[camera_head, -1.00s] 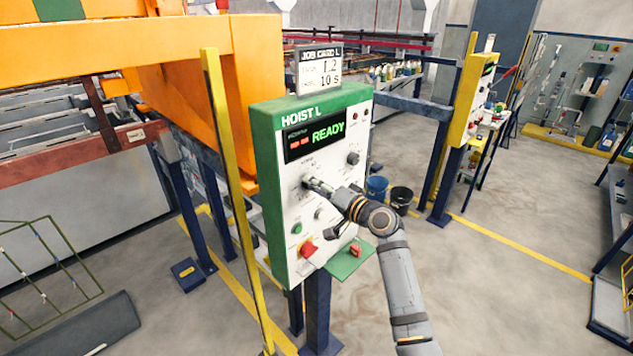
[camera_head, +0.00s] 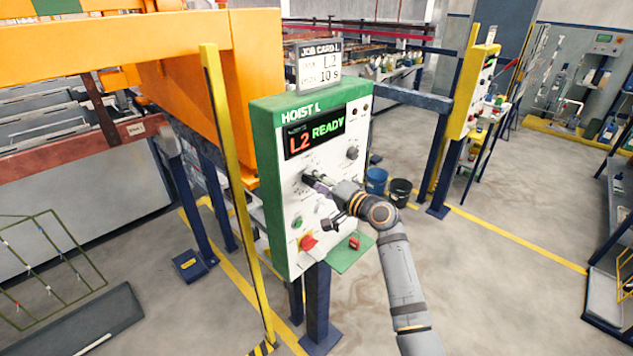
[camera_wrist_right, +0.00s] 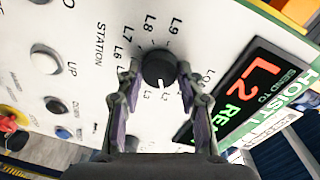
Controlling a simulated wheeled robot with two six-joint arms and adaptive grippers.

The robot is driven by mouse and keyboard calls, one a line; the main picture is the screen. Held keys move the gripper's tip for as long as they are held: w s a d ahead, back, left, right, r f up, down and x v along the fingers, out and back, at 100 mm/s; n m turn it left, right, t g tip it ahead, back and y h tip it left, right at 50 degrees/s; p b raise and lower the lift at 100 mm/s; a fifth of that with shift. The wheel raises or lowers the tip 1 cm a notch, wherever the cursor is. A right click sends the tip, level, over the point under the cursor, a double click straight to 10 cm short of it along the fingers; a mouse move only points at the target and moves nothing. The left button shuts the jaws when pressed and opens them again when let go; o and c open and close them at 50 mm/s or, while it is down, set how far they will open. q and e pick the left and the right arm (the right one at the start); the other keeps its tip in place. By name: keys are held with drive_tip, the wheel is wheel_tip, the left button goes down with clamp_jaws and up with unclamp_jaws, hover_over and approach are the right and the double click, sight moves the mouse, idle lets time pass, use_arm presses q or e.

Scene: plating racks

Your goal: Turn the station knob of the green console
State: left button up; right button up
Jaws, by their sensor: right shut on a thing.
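The green console (camera_head: 265,185) marked HOIST L has a white face. Its display (camera_head: 314,136) shows a red L2 and a green READY; the L2 also shows in the right wrist view (camera_wrist_right: 262,80). The black station knob (camera_wrist_right: 158,68) sits among labels from L2 up to L9, its white mark pointing toward the L2 and L3 labels. My right gripper (camera_wrist_right: 160,80) has a finger on each side of the knob and is shut on it. In the head view my right gripper (camera_head: 318,183) reaches the console face and partly hides the knob. My left gripper is not in view.
A job card (camera_head: 320,66) reading L2 and 10 s stands on top of the console. A red button (camera_head: 308,242) and other knobs lie below the station knob. A yellow post (camera_head: 232,190) stands left of the console. Two buckets (camera_head: 399,191) stand behind my right arm.

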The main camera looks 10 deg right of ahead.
drive_tip(key=o, duration=1.2)
drive_tip(key=shift+c, duration=0.2)
drive_tip(key=v, duration=1.2)
drive_tip(key=shift+f, duration=0.1)
